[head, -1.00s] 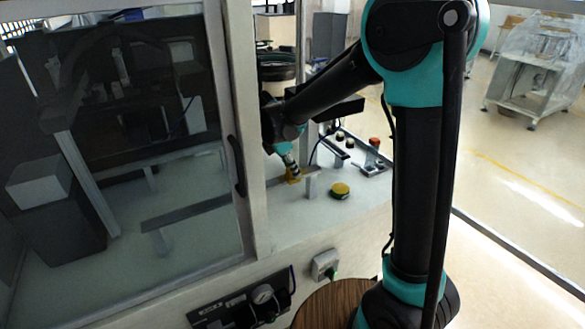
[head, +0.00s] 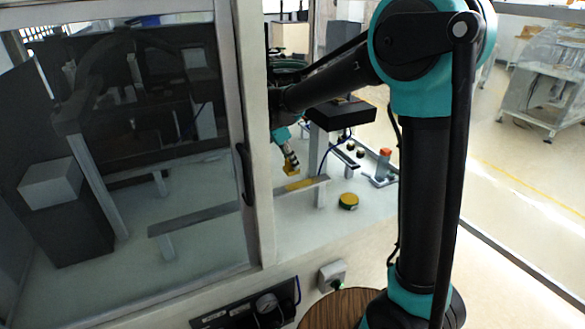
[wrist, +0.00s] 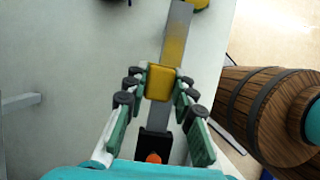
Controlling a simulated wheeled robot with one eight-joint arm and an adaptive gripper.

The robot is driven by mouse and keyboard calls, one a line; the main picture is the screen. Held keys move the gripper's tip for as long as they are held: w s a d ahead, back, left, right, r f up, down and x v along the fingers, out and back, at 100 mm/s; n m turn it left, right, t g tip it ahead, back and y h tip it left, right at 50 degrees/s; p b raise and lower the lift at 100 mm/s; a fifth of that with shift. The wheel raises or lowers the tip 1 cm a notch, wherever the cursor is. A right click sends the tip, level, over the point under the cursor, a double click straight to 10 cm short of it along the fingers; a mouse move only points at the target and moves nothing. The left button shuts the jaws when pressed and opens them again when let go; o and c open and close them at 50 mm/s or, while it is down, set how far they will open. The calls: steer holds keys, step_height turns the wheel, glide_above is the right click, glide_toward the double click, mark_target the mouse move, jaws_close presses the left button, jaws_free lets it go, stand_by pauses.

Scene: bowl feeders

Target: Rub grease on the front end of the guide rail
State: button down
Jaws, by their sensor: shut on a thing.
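My gripper (head: 290,163) is shut on a small yellow block (head: 292,171), which also shows between the fingers in the wrist view (wrist: 160,82). The guide rail (head: 192,219) is a long grey bar on posts; its left part shows through the glass door. Its right end, past the door frame, carries a yellow smear (head: 300,184). In the wrist view the rail (wrist: 180,15) runs beneath the block, with the yellow smear beyond it. The block appears slightly above the rail. A round yellow-topped tin (head: 348,200) stands on the table to the right of the rail end.
The glass door's pale frame (head: 258,140) stands left of my gripper. A black box on a post (head: 341,115) is close to its right. A red-topped fixture (head: 384,168) stands farther right. The tabletop around the tin is clear.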

steer(key=shift+r, duration=1.75)
steer(key=shift+d, duration=0.1)
